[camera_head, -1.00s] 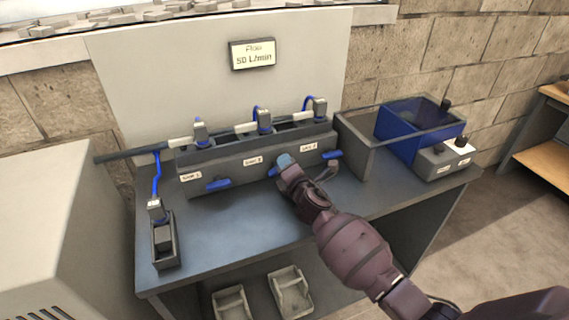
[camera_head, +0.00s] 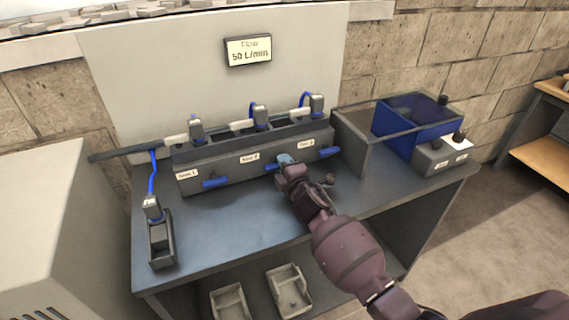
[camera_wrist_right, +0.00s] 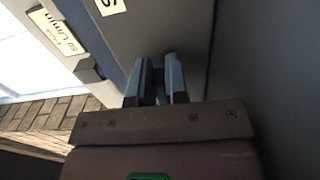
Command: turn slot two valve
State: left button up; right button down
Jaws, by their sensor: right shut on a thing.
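The slot two valve is a blue lever (camera_head: 270,167) on the front of the grey slot housing, below the middle label. Its left end shows in the head view; the rest is hidden by my right gripper (camera_head: 285,160). That gripper reaches the housing front from below and is shut on the lever. In the wrist view its two blue-grey fingers (camera_wrist_right: 156,80) stand close together against the grey panel, with little visible between them. The other blue levers, under slot one (camera_head: 215,182) and the right slot (camera_head: 329,152), lie roughly level. My left gripper is out of view.
A flow display (camera_head: 248,50) on the back panel reads 50 L/min. A blue clear-walled bin (camera_head: 412,125) and a grey control box (camera_head: 443,155) stand right. A small holder with a cabled plug (camera_head: 161,238) stands at the front left. The tabletop (camera_head: 225,222) between is clear.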

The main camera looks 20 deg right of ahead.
jog(key=shift+f, duration=0.1)
jog(key=c, duration=1.1)
grip_release()
jog(key=s+p, duration=0.1)
jog(key=s, duration=0.9)
jog(key=shift+s+d, duration=0.15)
jog(key=shift+s, duration=0.25)
jog(key=shift+s, duration=0.1)
